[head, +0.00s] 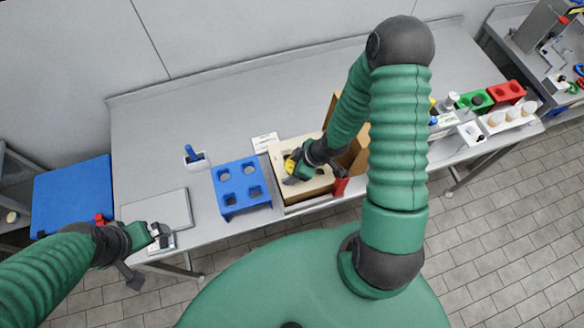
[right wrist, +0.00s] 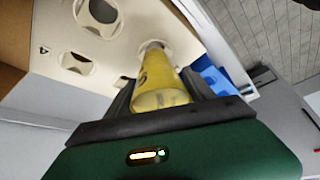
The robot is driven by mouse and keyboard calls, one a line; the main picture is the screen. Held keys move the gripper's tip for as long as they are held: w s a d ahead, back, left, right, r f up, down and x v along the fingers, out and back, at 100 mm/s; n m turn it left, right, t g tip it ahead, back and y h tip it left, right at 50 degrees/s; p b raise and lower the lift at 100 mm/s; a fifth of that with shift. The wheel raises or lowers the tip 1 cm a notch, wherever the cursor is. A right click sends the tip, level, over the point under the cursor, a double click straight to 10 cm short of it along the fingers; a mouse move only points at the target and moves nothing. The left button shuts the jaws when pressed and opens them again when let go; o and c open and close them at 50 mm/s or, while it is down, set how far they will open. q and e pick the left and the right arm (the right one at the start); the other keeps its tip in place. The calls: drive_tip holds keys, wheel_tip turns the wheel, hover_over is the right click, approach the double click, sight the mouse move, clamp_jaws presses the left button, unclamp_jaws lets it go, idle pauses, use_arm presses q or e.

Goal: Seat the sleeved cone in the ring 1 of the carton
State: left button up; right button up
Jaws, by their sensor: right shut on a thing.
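My right gripper (head: 294,170) is shut on the yellow sleeved cone (head: 290,165) above the carton (head: 318,198). In the right wrist view the cone (right wrist: 158,88) lies between the dark fingers, its far, narrower end at one of the rings (right wrist: 152,47) in the carton's pale insert. I cannot tell whether that end is inside the ring or just over it, nor which ring is number 1. Other rings in the insert (right wrist: 78,62) look empty. My left gripper (head: 160,236) is at the table's front left, by a small pale object; its jaws are too small to read.
A blue rack with holes (head: 230,203) stands just left of the carton. A grey flat plate (head: 158,209) and a small white holder with a blue item (head: 195,160) lie farther left. Green (head: 476,100) and red (head: 506,92) blocks and a white cone rack (head: 508,118) stand right.

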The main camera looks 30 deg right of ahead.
drive_tip(key=shift+f, duration=0.2)
drive_tip(key=shift+a+f+b, duration=0.15)
drive_tip(key=shift+b, duration=0.15)
drive_tip(key=o, duration=1.3)
drive_tip(key=shift+a, duration=0.1)
drive_tip(key=o, duration=0.5)
drive_tip(key=shift+a, duration=0.2)
use_arm(q)
drive_tip(key=shift+a+f, duration=0.4)
drive_tip(key=shift+d, duration=0.1)
use_arm(e)
drive_tip(key=shift+d, duration=0.1)
